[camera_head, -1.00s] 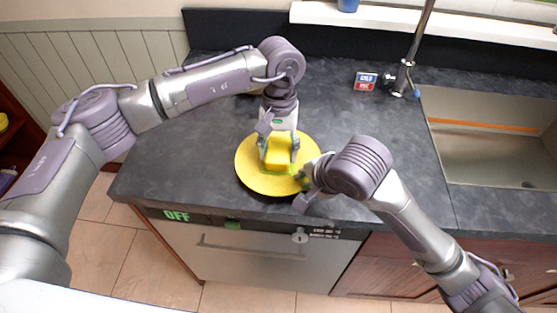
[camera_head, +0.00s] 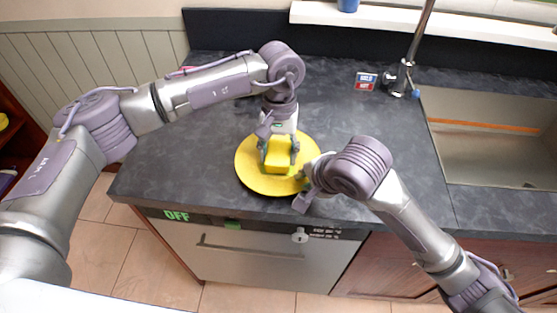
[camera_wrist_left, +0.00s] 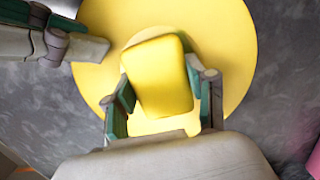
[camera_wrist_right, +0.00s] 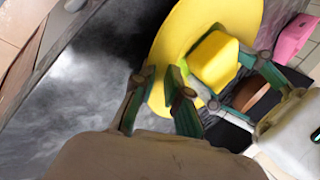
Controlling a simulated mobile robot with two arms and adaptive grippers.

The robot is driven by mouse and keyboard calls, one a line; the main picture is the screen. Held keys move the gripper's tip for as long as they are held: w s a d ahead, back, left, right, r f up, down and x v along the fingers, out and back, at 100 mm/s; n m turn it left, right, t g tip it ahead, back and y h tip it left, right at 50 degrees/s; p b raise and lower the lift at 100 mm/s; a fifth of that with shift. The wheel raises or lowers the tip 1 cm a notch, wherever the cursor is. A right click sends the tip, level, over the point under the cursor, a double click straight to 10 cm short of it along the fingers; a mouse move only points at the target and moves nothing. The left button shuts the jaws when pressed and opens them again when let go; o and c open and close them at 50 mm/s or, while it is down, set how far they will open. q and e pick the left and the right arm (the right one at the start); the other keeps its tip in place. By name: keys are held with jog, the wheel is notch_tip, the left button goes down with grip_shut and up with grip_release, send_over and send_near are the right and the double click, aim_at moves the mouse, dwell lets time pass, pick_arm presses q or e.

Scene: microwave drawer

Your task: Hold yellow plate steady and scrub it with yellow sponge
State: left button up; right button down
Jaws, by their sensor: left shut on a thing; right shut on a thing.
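The yellow plate (camera_head: 254,178) lies on the dark counter near its front edge; it also shows in the left wrist view (camera_wrist_left: 232,45). My left gripper (camera_head: 279,156) is shut on the yellow sponge (camera_head: 277,158), holding it over the plate's middle. The sponge sits between its fingers in the left wrist view (camera_wrist_left: 160,75). Whether its underside touches the plate is hard to tell. My right gripper (camera_head: 308,176) is shut on the plate's right rim, its fingers on either side of the edge in the right wrist view (camera_wrist_right: 160,92).
The sink (camera_head: 490,150) and faucet (camera_head: 402,78) are at the right. A small red and blue box (camera_head: 365,81) stands left of the faucet. A pink thing (camera_wrist_right: 293,37) shows in the right wrist view. The counter (camera_head: 160,165) left of the plate is clear.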

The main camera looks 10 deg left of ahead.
pick_arm(q)
jog(key=shift+f, duration=0.2)
jog(key=shift+s, duration=0.15)
